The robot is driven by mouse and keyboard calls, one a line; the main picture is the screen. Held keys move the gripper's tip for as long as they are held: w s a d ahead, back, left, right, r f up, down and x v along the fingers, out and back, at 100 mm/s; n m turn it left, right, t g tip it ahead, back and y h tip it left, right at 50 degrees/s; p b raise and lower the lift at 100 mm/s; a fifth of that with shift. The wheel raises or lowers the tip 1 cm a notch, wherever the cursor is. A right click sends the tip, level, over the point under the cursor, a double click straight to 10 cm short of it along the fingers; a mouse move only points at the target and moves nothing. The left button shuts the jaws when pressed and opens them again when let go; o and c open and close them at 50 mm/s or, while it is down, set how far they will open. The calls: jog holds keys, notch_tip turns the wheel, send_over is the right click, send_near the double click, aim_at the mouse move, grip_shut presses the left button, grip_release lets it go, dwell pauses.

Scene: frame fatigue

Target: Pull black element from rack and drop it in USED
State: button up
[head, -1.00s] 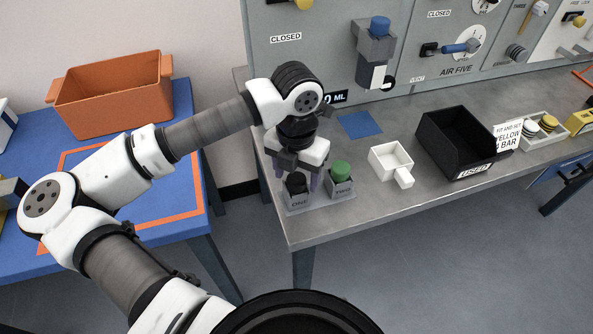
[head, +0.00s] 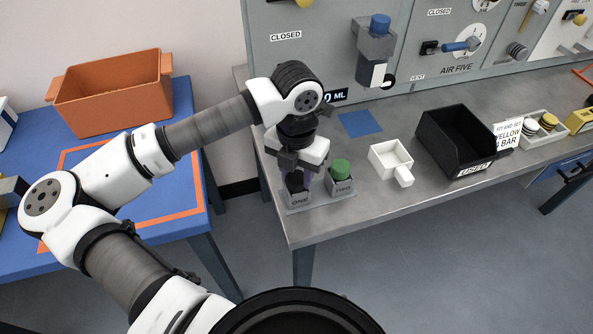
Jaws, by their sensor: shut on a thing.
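The rack (head: 299,203) stands at the near left corner of the grey bench, with slots marked ONE and TWO. The black element (head: 296,181) is in slot ONE, upright, with only its top showing. My gripper (head: 297,180) points down over slot ONE and is shut on the black element. The fingers partly hide it. A green-topped element (head: 340,169) stands in slot TWO, just right of my gripper. The black USED bin (head: 435,152) sits further right on the bench, open at the top, and looks empty.
A white scoop-like tray (head: 390,160) lies between rack and bin. A blue square (head: 360,123) is flat behind. A sign (head: 507,135) and a tray of discs (head: 537,130) stand right of the bin. A wall panel with a blue-capped dispenser (head: 376,45) rises behind.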

aim_at(297, 176)
jog(key=shift+r+p, duration=0.95)
jog(key=shift+r, duration=2.2)
notch_tip(297, 176, up, 4)
jog(key=shift+p, duration=0.65)
notch_tip(297, 176, down, 2)
jog(key=shift+b, duration=1)
jog(key=shift+r, duration=0.1)
jog(key=shift+d+r, duration=0.1)
